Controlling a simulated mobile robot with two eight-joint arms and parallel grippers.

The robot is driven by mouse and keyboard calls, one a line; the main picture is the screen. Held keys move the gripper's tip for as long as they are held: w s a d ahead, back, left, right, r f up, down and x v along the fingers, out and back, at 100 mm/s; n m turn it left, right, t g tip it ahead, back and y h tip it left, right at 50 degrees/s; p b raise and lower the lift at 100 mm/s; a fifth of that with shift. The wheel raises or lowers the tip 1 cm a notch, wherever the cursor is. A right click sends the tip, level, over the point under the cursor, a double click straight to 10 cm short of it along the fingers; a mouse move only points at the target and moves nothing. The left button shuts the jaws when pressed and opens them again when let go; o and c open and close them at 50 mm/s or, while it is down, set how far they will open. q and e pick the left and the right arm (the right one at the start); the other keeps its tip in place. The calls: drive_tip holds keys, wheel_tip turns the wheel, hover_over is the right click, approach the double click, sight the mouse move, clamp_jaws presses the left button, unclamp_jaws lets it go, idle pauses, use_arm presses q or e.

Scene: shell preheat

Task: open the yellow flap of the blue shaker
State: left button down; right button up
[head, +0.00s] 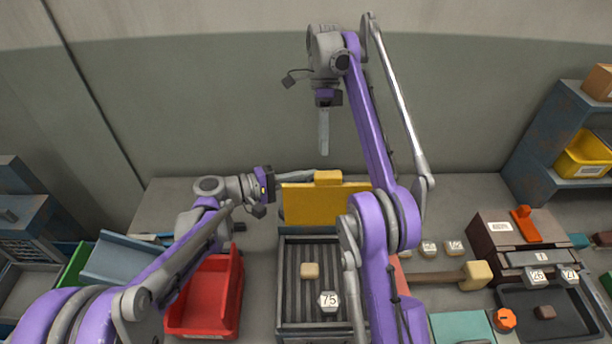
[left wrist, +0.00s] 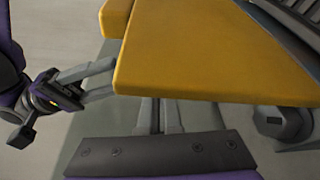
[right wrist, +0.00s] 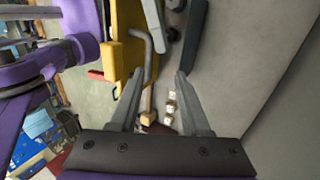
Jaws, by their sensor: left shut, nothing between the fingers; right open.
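The shaker (head: 281,292) looks blue-grey, with a grooved bed, at the front middle of the head view. Its yellow flap (head: 305,206) stands raised at the back edge, with a yellow block-shaped lug on top. The flap fills the upper left wrist view (left wrist: 215,55) and shows in the right wrist view (right wrist: 126,35). My left gripper (head: 318,176) is shut and empty, reaching behind the flap's top edge; I cannot tell whether it touches. My right gripper (head: 323,152) is open and empty, fingers down, above and behind the flap; its fingers are apart in the right wrist view (right wrist: 158,82).
A pale block (head: 310,270) and a "75" piece (head: 328,300) lie in the shaker's bed. A red bin (head: 207,300) stands left. A mallet (head: 470,276), a brown box (head: 492,236) and a black tray (head: 570,325) are right. The wall (head: 230,100) is behind.

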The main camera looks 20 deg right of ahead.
drive_tip(key=shift+r, duration=0.35)
drive_tip(key=shift+d, duration=0.1)
